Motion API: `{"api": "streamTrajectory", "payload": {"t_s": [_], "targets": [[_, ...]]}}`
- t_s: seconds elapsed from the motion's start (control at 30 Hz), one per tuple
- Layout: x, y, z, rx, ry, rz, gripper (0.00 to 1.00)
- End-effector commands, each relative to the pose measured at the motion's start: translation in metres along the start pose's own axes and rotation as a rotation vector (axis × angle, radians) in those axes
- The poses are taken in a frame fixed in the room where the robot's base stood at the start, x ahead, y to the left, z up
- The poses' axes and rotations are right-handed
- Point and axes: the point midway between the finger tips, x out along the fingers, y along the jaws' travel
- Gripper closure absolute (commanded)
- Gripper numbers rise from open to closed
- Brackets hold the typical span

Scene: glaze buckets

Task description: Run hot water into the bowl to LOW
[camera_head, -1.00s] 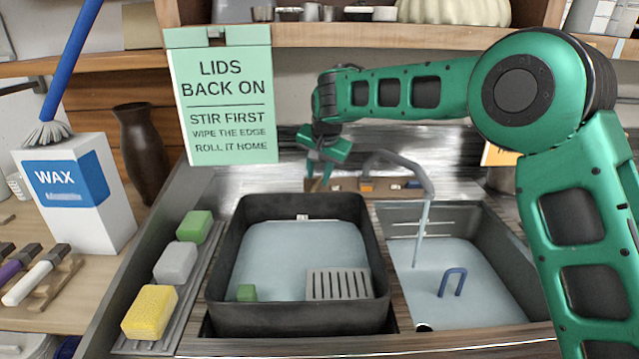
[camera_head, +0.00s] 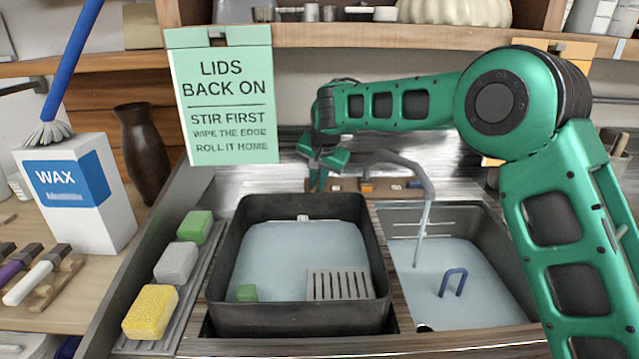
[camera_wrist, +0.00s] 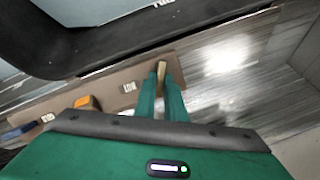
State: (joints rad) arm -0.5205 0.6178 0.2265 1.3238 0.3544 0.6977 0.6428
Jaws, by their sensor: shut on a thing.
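The grey spout (camera_head: 409,168) points over the right basin (camera_head: 505,240), and a thin stream falls there. My gripper (camera_head: 318,183) is behind the bowl, at the left end of the brown tap panel (camera_head: 345,184). In the wrist view my gripper (camera_wrist: 162,80) is shut on a small tan lever (camera_wrist: 161,67). An orange lever (camera_wrist: 86,102) and a blue lever (camera_wrist: 16,131) sit farther along the panel. Panel labels are unreadable.
A yellow sponge (camera_head: 150,312), a grey block (camera_head: 177,262) and a green block (camera_head: 195,227) lie on a rack left of the bowl. A blue hook-shaped handle (camera_head: 453,282) rises from the right basin. A green sign (camera_head: 222,105) hangs behind.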

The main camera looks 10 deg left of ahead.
Motion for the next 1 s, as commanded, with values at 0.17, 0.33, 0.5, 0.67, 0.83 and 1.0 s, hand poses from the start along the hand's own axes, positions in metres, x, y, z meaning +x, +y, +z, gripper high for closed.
{"api": "streamTrajectory", "payload": {"t_s": [0.17, 0.33, 0.5, 0.67, 0.83, 1.0], "targets": [[-0.0003, 0.0003, -0.0001, 0.038, 0.0, -0.008, 1.0], [-0.0003, 0.0014, 0.0001, 0.126, -0.001, -0.024, 1.0], [-0.0001, 0.0026, 0.0001, 0.262, -0.001, -0.049, 1.0], [0.0001, 0.0033, 0.0007, 0.411, -0.001, -0.077, 1.0], [0.0001, 0.004, 0.0012, 0.57, -0.001, -0.108, 1.0], [0.0, 0.0046, 0.0019, 0.722, -0.001, -0.136, 1.0]]}}
